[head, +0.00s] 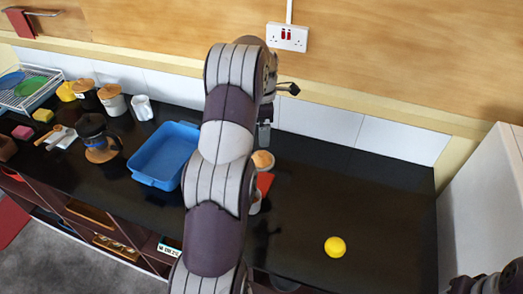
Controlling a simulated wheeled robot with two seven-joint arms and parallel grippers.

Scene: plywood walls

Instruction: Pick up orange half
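A round yellow-orange piece (335,247) lies alone on the dark counter at the lower right; I cannot tell whether it is the orange half. Another round, orange-tan topped thing (263,160) with a pale side stands just right of my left arm, partly hidden by it; I cannot tell what it is. My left gripper (264,138) points down just above this second thing, partly behind my own arm. Whether its fingers are open or shut does not show. Part of my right arm shows at the bottom right corner; its gripper cannot be made out.
A blue tray (147,176) stands left of my arm. Further left are a French press (98,138), canisters (112,100), a white mug (141,107) and a dish rack (28,88). A red-orange item (264,183) lies beside my arm. The counter (385,195) is clear at right, up to a white cabinet (485,190).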

